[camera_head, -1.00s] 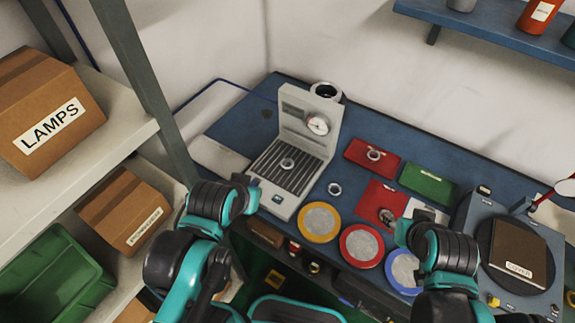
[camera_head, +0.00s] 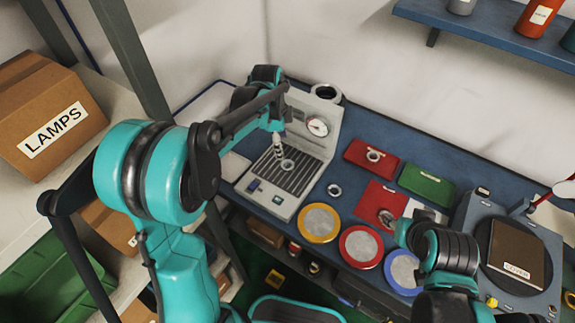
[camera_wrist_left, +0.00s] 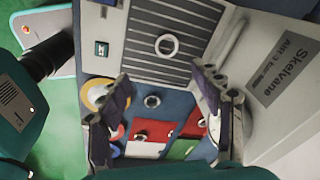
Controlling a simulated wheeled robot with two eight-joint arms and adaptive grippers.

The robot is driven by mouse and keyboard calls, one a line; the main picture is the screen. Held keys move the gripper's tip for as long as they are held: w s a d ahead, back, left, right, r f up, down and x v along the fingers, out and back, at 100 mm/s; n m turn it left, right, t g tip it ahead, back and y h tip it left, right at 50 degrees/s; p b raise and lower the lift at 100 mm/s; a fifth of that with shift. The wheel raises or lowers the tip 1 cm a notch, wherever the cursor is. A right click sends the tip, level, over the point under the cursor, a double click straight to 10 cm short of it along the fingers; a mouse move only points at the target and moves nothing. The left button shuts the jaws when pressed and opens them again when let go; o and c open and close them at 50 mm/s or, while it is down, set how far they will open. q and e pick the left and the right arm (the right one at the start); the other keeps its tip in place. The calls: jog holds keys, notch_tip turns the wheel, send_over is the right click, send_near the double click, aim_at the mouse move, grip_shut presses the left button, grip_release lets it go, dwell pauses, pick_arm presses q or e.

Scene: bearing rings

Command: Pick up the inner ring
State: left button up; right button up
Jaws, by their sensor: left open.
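A small metal ring (camera_head: 288,165) lies on the dark slatted plate of the grey press-like machine (camera_head: 322,165). It also shows in the left wrist view (camera_wrist_left: 167,44), near the top. Another ring (camera_head: 334,189) lies on the blue bench right of the machine and shows between my fingers in the wrist view (camera_wrist_left: 152,101). I cannot tell which is the inner ring. My left gripper (camera_head: 279,149) is above the machine's plate, close over the ring there. In the wrist view its fingers (camera_wrist_left: 158,82) are spread and empty. My right gripper (camera_head: 397,229) is near the red-and-white mat; its jaws are unclear.
Yellow, red and blue round pads line the bench's front. The machine's upright back with a gauge (camera_head: 317,125) rises behind its plate.

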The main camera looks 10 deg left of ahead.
aim_at(288, 167)
pick_arm(q)
jog(key=w+f+m, duration=0.1)
jog(key=f, duration=0.1)
jog(key=w+f+m, duration=0.1)
jog(key=f, duration=0.2)
jog(key=w+f+m+g, duration=0.1)
jog(key=f, duration=0.2)
jog(key=shift+w+d+b, duration=0.15)
jog(key=shift+d+b, duration=0.05)
jog(key=shift+b, duration=0.2)
jog(key=f, duration=0.1)
jog(key=f+b, duration=0.1)
jog(key=f, duration=0.1)
jog(key=f+b, duration=0.1)
jog(key=shift+s+d+f, duration=0.15)
jog(key=shift+s+d, duration=0.05)
jog(key=shift+s, duration=0.05)
jog(key=shift+d+f, duration=0.1)
jog(key=shift+f, duration=0.25)
jog(key=shift+r, duration=0.1)
jog(key=c, duration=1.4)
